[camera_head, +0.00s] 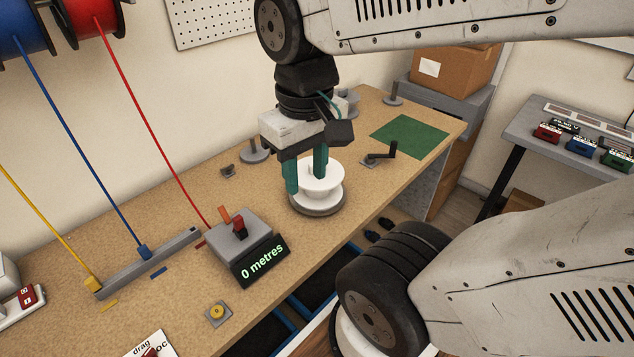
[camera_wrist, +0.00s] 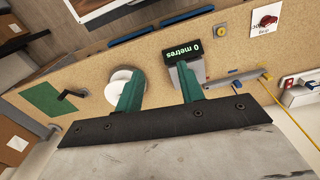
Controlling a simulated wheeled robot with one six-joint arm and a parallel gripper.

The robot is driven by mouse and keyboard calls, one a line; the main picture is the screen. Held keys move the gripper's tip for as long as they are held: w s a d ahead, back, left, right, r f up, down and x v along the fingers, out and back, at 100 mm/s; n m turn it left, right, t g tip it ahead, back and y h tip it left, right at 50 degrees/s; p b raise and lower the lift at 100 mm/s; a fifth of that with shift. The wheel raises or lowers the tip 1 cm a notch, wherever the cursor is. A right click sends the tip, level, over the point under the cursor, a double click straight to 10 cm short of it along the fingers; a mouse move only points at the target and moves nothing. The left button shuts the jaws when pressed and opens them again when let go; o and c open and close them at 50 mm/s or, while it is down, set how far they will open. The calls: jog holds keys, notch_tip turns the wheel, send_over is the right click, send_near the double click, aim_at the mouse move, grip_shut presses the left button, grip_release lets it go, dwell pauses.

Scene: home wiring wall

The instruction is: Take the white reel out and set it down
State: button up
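The white reel (camera_head: 318,187) stands upright on a round grey base (camera_head: 318,208) near the front edge of the bench. In the wrist view the reel (camera_wrist: 116,88) is partly covered by one finger. My gripper (camera_head: 306,172) points down with its two green fingers apart, close above or beside the reel. In the head view one finger is at the reel's left and the other overlaps its top; I cannot tell whether either touches. In the wrist view my gripper (camera_wrist: 158,103) shows bare bench between the fingers.
A grey measuring box (camera_head: 240,242) reading "0 metres" is left of the reel. A black crank handle (camera_head: 381,154) stands to its right, with a flat green mat (camera_head: 409,136) beyond.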

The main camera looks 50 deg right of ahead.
jog(key=w+d+f+n, duration=0.3)
jog(key=w+d+n, duration=0.1)
jog(key=w+d, duration=0.1)
jog(key=w+d+f+n, duration=0.4)
jog(key=w+d, duration=0.2)
jog(key=d, duration=0.2)
jog(key=w+d+f+n, duration=0.3)
jog(key=w+d+n, duration=0.2)
jog(key=w+d, duration=0.1)
jog(key=shift+w+d+f, duration=0.2)
jog(key=shift+d+f, duration=0.15)
jog(key=shift+d, duration=0.4)
jog(key=shift+n, duration=0.4)
jog(key=shift+w+f+n, duration=0.1)
jog(key=shift+f+n, duration=0.1)
jog(key=shift+n, duration=0.1)
jog(key=shift+f, duration=0.35)
jog(key=f, duration=0.6)
jog(key=shift+s+a+f, duration=0.1)
jog(key=shift+s+f, duration=0.1)
jog(key=shift+f, duration=0.2)
grip_shut()
